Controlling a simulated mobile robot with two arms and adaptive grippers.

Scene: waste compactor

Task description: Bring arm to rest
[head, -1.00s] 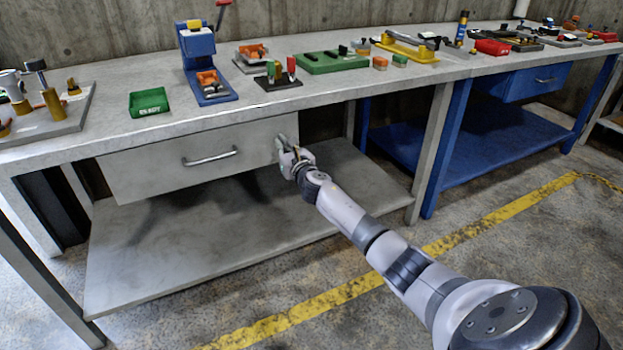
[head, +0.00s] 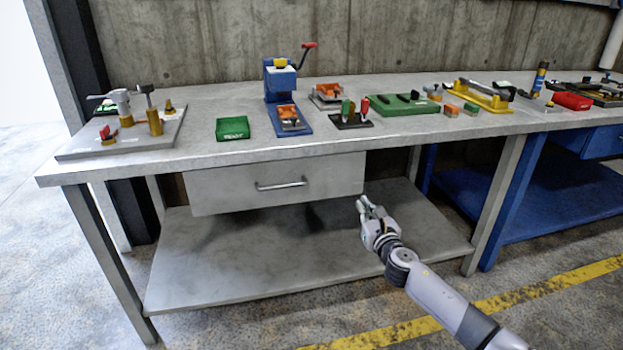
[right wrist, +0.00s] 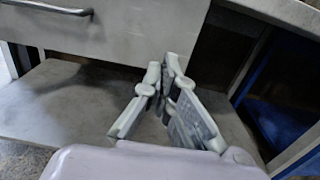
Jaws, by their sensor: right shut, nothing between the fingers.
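My right arm (head: 440,298) reaches in from the lower right in the head view. My right gripper (head: 364,203) is shut and empty. It is just below and in front of the right end of the grey drawer (head: 225,190), above the lower shelf. In the right wrist view the fingers (right wrist: 168,68) meet at their tips, with the drawer front (right wrist: 125,25) behind them. I cannot tell whether they touch it. My left gripper does not show.
The grey workbench (head: 205,157) carries a green box (head: 232,128), a blue press (head: 281,85) and several tools. Its lower shelf (head: 230,275) is bare. A blue bench section (head: 520,195) adjoins at the right. Open floor with a yellow line (head: 540,282) lies in front.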

